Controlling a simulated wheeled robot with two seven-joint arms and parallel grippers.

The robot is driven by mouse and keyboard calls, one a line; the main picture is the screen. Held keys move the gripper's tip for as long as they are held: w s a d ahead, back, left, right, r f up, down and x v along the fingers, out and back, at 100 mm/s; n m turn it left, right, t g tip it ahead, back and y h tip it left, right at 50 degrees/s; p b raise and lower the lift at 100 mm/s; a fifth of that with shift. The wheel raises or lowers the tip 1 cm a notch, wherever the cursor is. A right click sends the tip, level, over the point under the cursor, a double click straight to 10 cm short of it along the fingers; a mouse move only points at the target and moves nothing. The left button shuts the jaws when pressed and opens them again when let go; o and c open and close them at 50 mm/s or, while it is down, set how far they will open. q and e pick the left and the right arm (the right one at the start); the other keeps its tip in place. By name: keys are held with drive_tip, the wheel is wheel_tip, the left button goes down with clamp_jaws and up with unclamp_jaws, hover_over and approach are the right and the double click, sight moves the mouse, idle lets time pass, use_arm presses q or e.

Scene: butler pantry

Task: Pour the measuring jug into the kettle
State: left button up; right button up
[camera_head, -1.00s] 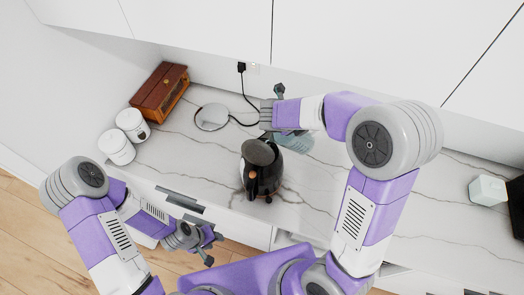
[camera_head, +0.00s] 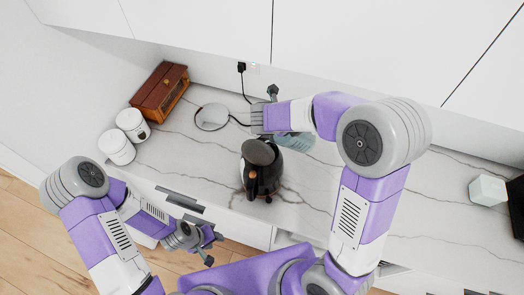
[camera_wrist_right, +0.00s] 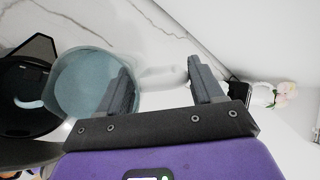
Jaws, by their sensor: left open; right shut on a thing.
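The black kettle (camera_head: 262,178) stands upright on the marble counter. In the right wrist view its dark round form (camera_wrist_right: 24,100) is at the left edge. The measuring jug (camera_head: 298,142) is a see-through blue-grey vessel, partly hidden behind my right arm. In the right wrist view the jug (camera_wrist_right: 78,85) is beside the kettle, overlapping its edge in the picture. My right gripper (camera_head: 262,116) is shut on the jug's pale handle, which shows between the fingers (camera_wrist_right: 165,82). I cannot tell how full the jug is. My left gripper (camera_head: 208,248) is open and empty, low before the counter.
A round kettle base (camera_head: 212,117) lies behind the kettle, its cord running to a wall plug (camera_head: 241,67). Two white canisters (camera_head: 124,135) and a wooden box (camera_head: 159,92) stand left. A pale cube (camera_head: 487,190) stands right. The counter right of my right arm is mostly clear.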

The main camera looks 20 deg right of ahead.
drive_tip(key=shift+a+r+n+h, duration=0.25)
drive_tip(key=shift+a+r+h, duration=0.4)
drive_tip(key=shift+a+h, duration=0.25)
drive_tip(key=shift+a+r+n+h, duration=0.25)
drive_tip(key=shift+a+r+h, duration=0.45)
drive_tip(key=shift+h, duration=0.3)
idle(6.1)
